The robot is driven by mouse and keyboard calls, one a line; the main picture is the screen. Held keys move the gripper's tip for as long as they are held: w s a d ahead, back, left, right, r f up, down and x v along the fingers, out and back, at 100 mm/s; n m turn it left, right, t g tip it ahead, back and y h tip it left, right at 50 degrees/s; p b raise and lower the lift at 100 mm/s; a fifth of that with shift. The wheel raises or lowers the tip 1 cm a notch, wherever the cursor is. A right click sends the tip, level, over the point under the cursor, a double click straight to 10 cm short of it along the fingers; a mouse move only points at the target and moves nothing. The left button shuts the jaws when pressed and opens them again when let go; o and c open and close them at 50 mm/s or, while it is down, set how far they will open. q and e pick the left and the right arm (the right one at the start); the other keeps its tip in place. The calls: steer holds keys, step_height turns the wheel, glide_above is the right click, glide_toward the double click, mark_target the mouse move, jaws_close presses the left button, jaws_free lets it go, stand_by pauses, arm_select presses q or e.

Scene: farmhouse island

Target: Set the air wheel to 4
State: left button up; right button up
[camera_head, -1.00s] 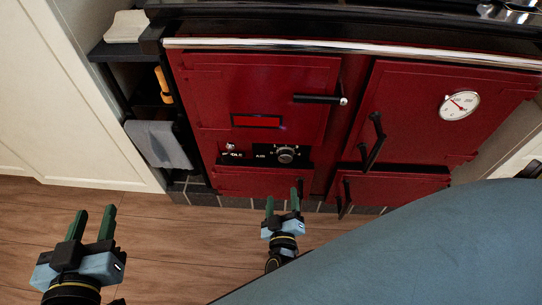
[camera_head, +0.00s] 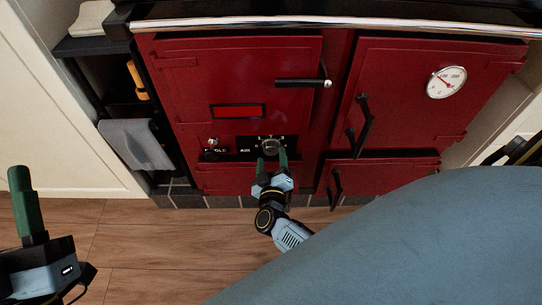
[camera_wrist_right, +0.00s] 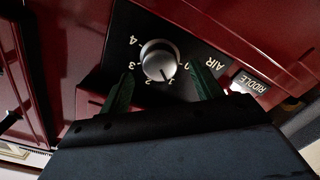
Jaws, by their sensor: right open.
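The air wheel (camera_head: 271,147) is a round silver-grey knob on a black panel on the red stove. In the right wrist view the wheel (camera_wrist_right: 159,60) has numbers around it, with 4 at its upper left and 3 below that. My right gripper (camera_head: 271,161) is open just in front of the wheel. Its green fingers (camera_wrist_right: 163,88) are on either side of the knob's lower part, apart from it. My left gripper (camera_head: 25,205) is at the left edge, with one finger showing.
The riddle knob (camera_head: 212,142) is left of the air wheel. Black door handles (camera_head: 361,125) stick out to the right. A grey towel (camera_head: 136,144) hangs at the left. Wooden floor (camera_head: 150,235) lies in front of the stove.

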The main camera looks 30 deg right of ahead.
arm_select(q)
steer(key=shift+s+a+r+t+b, duration=0.2)
steer(key=shift+s+r+t+b, duration=0.15)
steer(key=shift+s+r+t, duration=0.35)
arm_select(e)
steer(key=shift+x, duration=1.4)
arm_select(q)
steer(key=shift+w+f, duration=0.1)
steer(key=shift+f, duration=0.1)
arm_select(e)
steer(key=c, duration=1)
